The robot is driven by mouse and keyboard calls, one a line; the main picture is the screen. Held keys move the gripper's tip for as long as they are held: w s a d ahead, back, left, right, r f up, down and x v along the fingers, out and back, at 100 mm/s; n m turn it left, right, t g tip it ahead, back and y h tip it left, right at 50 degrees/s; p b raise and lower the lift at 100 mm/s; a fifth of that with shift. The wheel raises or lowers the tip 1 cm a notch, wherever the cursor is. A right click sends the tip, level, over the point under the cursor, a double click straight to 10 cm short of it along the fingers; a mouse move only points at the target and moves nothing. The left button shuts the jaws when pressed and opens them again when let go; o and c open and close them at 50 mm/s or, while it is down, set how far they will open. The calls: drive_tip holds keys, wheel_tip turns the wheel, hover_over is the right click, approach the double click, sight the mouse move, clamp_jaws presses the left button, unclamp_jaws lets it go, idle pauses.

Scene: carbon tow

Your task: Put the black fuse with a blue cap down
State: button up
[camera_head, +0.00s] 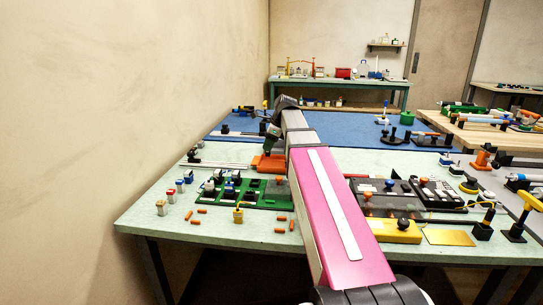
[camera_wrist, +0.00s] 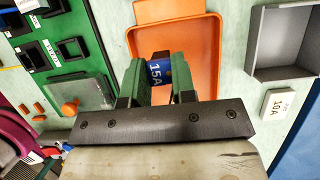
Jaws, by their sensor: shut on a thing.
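In the wrist view my gripper (camera_wrist: 159,78) is shut on the fuse (camera_wrist: 158,72). Its blue face with a "15A" mark shows between the green fingers, with a dark part at its far end. The rest of the fuse is hidden by the fingers. Behind and below it is an orange tray (camera_wrist: 178,36), whose visible floor looks empty. In the head view my gripper (camera_head: 268,149) points down over the orange tray (camera_head: 265,165), and the fuse is too small to make out. I cannot tell whether the fuse touches the tray.
A green board (camera_head: 262,202) with black sockets lies beside the tray; it also shows in the wrist view (camera_wrist: 92,18). A grey open bin (camera_wrist: 286,70) and a white label tag (camera_wrist: 277,103) are right of the tray. Small capped fuses (camera_head: 171,196) and orange pieces (camera_head: 195,222) lie nearby.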

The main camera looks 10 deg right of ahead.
drive_tip(key=shift+w+d+f, duration=0.6)
drive_tip(key=shift+w+d, duration=0.05)
drive_tip(key=shift+f, duration=1.95)
drive_tip(key=shift+f, duration=0.15)
drive_tip(key=o, duration=0.9)
drive_tip(key=v, duration=1.2)
drive_tip(key=shift+r, duration=0.25)
